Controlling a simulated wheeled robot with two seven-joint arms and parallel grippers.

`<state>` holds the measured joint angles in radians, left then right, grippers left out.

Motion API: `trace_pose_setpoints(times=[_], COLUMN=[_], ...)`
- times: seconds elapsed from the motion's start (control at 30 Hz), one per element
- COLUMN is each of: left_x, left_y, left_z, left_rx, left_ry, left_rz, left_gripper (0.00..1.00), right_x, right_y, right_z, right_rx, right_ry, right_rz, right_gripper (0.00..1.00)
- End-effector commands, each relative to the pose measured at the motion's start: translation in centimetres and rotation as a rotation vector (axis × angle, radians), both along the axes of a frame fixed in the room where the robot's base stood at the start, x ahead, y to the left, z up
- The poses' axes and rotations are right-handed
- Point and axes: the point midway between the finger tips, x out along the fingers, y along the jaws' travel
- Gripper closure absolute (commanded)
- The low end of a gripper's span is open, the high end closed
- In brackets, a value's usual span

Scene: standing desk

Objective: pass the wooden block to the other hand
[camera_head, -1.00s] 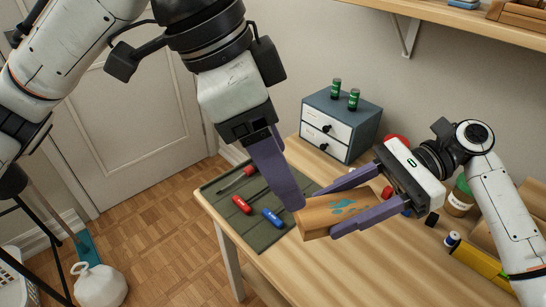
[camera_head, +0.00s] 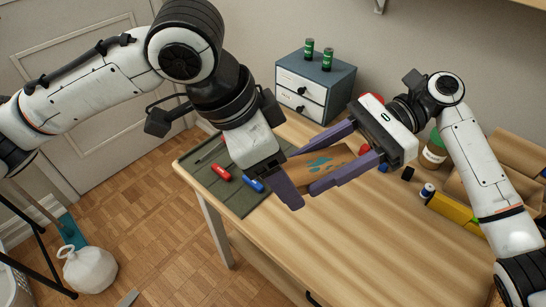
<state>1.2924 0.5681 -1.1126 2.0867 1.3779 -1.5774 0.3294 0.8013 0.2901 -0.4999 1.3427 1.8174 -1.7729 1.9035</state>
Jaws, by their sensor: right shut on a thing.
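The wooden block (camera_head: 335,160) is light brown with a blue-green print on its face. My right gripper (camera_head: 304,172) is shut on it, one purple finger along each side, and holds it over the desk. My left gripper (camera_head: 288,190) comes down from the upper left to the block's left end. Its one clearly visible purple finger overlaps that end in the picture. I cannot tell whether it touches the block. The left gripper's other finger is not clearly seen, and its opening is hidden.
The desk (camera_head: 360,235) is clear in front. A dark green mat (camera_head: 236,199) carries a red-handled tool (camera_head: 221,171) and a blue-handled tool (camera_head: 253,184). A small drawer unit (camera_head: 315,87) stands behind. A jar (camera_head: 433,153) and a yellow item (camera_head: 455,212) lie at right.

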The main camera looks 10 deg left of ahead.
Motion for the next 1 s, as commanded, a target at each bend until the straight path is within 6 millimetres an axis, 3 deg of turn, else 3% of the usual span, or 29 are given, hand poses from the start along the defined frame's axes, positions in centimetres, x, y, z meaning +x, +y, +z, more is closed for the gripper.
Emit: trace_pose_setpoints(times=[0.27,0.53,0.57,0.67,1.0], left_x=[0.01,-0.01,0.0,0.0,0.02], left_y=[-0.06,-0.07,-0.08,-0.08,-0.08], left_z=[-0.11,-0.08,-0.02,-0.02,-0.02], left_rx=[0.0,0.0,-0.002,-0.002,-0.002], left_ry=[0.001,0.0,0.0,0.0,-0.001], left_rz=[0.0,-0.001,-0.001,-0.001,-0.001], left_gripper=[0.33,0.79,0.79,0.79,0.79], right_x=[0.01,0.02,0.02,0.02,0.13], right_y=[0.01,0.01,0.02,0.01,-0.18], right_z=[0.05,0.05,0.06,0.05,0.11], right_rx=[0.001,0.001,0.001,0.001,0.0], right_ry=[0.0,-0.001,-0.001,-0.001,0.0], right_rz=[0.0,-0.001,-0.001,-0.001,-0.001], right_gripper=[0.79,0.79,0.5,0.33,0.32])
